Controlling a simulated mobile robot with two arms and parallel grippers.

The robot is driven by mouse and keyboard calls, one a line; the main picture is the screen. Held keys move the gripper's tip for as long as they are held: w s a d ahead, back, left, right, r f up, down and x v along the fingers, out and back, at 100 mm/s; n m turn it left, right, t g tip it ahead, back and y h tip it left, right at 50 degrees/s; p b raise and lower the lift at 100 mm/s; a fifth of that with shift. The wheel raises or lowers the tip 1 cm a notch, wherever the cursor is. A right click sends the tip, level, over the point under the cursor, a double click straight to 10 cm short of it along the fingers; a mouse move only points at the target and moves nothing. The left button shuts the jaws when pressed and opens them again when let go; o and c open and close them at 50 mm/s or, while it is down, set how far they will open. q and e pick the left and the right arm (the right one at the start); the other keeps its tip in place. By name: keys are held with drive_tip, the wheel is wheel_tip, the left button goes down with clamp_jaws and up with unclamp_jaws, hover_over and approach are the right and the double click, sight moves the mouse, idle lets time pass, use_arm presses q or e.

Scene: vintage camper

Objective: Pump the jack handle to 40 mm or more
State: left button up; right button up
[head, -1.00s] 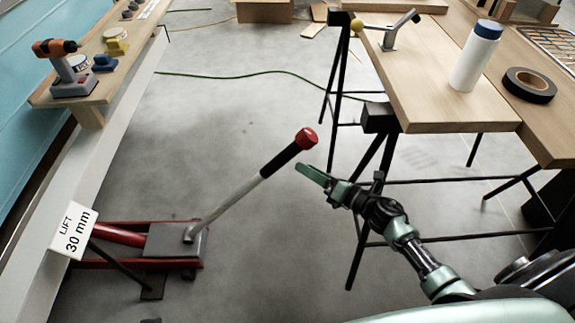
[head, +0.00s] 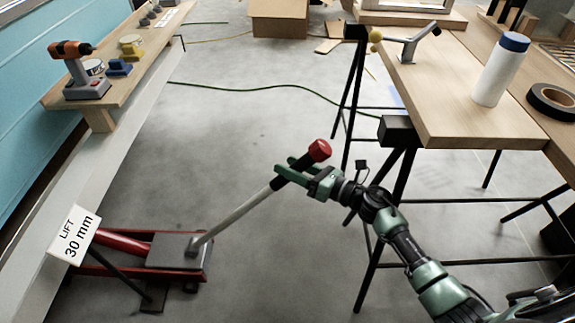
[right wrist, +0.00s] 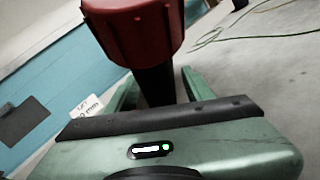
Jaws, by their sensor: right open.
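The red floor jack (head: 180,255) sits on the concrete floor at the lower left. Its grey handle (head: 240,215) slants up to the right and ends in a black grip with a red knob (head: 320,150). A white sign (head: 75,235) by the jack reads "LIFT 30 mm". My right gripper (head: 286,172) is open, with its green fingers around the black grip just below the knob. In the right wrist view the red knob (right wrist: 135,35) is close, and the black grip (right wrist: 154,85) stands between the two open fingers. My left gripper is not in view.
A wooden workbench (head: 450,110) on black trestle legs stands at the right, with a white bottle (head: 500,75) and black tape roll (head: 552,100). A wooden shelf (head: 140,55) with a drill (head: 78,72) runs along the left.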

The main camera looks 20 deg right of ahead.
drive_tip(key=shift+w+a, duration=0.4)
drive_tip(key=shift+w, duration=0.05)
drive_tip(key=shift+c, duration=0.3)
clamp_jaws()
idle(0.9)
